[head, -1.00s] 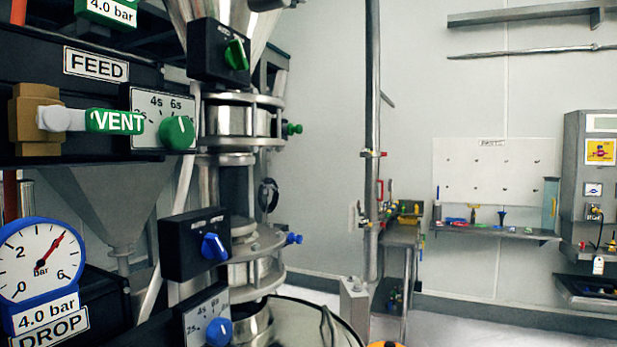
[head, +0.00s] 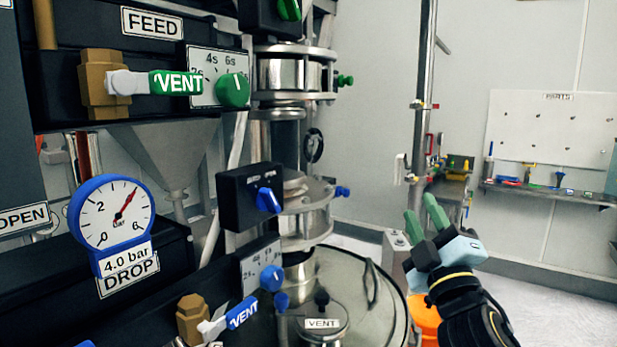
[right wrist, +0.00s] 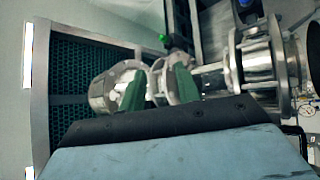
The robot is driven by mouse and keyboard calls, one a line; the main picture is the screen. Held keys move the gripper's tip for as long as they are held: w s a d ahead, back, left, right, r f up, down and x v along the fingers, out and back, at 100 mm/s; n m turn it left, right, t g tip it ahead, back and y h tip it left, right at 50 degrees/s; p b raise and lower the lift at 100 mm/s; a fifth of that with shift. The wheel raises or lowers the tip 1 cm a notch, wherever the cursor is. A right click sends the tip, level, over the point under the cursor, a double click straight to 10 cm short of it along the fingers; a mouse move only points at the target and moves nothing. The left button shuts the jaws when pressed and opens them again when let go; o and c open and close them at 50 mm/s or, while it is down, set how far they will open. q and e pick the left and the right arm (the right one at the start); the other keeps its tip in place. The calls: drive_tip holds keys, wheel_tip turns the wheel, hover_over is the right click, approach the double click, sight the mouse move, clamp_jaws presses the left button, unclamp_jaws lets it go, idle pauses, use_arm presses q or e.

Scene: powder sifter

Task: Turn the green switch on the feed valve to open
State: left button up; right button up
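The black switch box (head: 258,22) with the green switch (head: 289,9) is at the top edge of the head view, partly cut off. The switch's label is out of the picture. My right gripper (head: 424,216) is low and to the right of the column, well apart from the switch. Its two green fingers point up and stand apart with nothing between them. In the right wrist view the open fingers (right wrist: 158,84) show in front of metal flanges. The left gripper does not show.
The FEED panel's green VENT lever (head: 176,83) and round green dial (head: 232,90) are left of the column. Below are a black box with a blue switch (head: 268,199), the DROP gauge (head: 111,216) and a round lid (head: 350,275). An orange object (head: 424,316) is beside my right arm.

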drive_tip(key=s+a+r+n+g+y, duration=0.1)
drive_tip(key=a+r+n+g+y, duration=0.15)
drive_tip(key=r+n+y, duration=0.6)
drive_tip(key=s+a+r+n+g+y, duration=0.1)
drive_tip(key=a+r+n+y, duration=0.3)
drive_tip(key=r+n+y, duration=0.5)
drive_tip(key=n+g+h, duration=0.5)
drive_tip(key=n+g, duration=0.6)
drive_tip(key=n, duration=1.1)
approach(296, 3)
drive_tip(key=shift+m+t+y, duration=0.25)
drive_tip(key=p+x, duration=0.2)
drive_tip(key=x, duration=0.2)
drive_tip(key=p+x, duration=0.2)
drive_tip(key=x, duration=0.2)
drive_tip(key=shift+a+f, duration=0.1)
drive_tip(key=shift+f, duration=0.15)
clamp_jaws()
